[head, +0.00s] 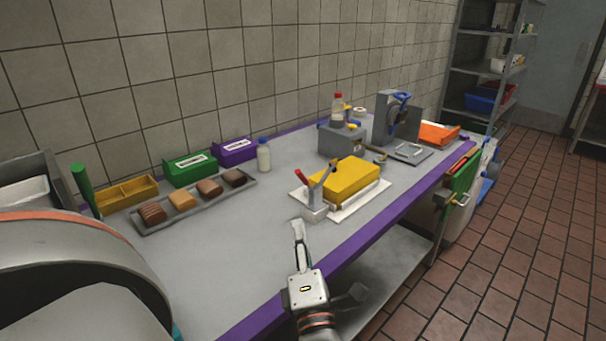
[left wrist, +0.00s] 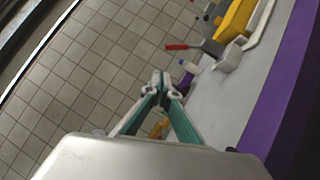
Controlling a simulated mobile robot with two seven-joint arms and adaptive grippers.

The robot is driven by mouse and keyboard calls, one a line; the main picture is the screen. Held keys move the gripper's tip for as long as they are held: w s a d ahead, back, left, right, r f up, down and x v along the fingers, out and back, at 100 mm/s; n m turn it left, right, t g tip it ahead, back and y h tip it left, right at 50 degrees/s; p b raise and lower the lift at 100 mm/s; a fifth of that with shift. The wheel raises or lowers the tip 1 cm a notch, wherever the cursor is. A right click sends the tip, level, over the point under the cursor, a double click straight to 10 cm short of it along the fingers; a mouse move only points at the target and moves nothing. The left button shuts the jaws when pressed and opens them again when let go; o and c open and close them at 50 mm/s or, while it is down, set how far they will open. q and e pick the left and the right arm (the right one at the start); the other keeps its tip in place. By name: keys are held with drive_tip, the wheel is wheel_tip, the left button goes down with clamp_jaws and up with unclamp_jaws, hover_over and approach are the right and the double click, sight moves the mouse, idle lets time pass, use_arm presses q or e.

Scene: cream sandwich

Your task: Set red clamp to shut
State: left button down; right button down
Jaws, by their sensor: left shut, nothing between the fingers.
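The red clamp (head: 315,212) is a small grey metal block with a red-tipped lever (head: 300,177). It stands at the front left corner of a white board (head: 297,195), by a yellow block (head: 357,176). The lever is raised and leans up to the left. In the left wrist view the red handle (left wrist: 177,46) sticks out beside the grey clamp body (left wrist: 228,54). My left gripper (head: 298,228) is just in front of the clamp, apart from it. Its fingertips (left wrist: 164,78) are together and empty. My right gripper is not in view.
The grey table has a purple edge (head: 395,209). A tray (head: 143,226) with several brown pieces, green (head: 190,171) and purple (head: 235,152) boxes and a bottle (head: 264,155) stand behind left. A grey press (head: 395,115) stands behind right. The table's left middle is clear.

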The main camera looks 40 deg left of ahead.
sight(305, 181)
use_arm(q)
drive_tip(key=w+a+r+n+g, duration=0.1)
drive_tip(key=w+a+r, duration=0.2)
drive_tip(key=w+a, duration=0.6)
drive_tip(key=shift+w+p, duration=0.2)
drive_tip(key=shift+p, duration=0.25)
drive_tip(key=shift+w+a+r, duration=0.1)
drive_tip(key=shift+w+r, duration=0.05)
drive_tip(key=shift+r, duration=0.05)
